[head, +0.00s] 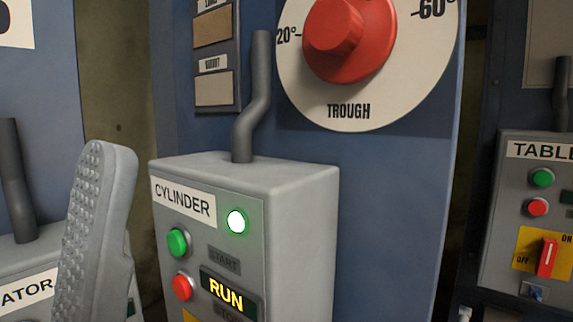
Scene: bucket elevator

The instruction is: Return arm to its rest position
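One grey finger of my gripper (98,225), with a studded pad, rises at the lower left of the head view. The other finger and the rest of my arm are out of view, so I cannot tell its opening. The finger overlaps the box behind it, marked "...ATOR" (27,291). It appears in front and to the left of the grey CYLINDER control box (262,225). I see nothing held against the visible pad.
The CYLINDER box has a lit lamp (236,222), a green button (177,242), a red button (183,287) and a yellow RUN display (227,290). A red TROUGH knob (335,35) sits above. A TABLE control box (515,225) stands at right.

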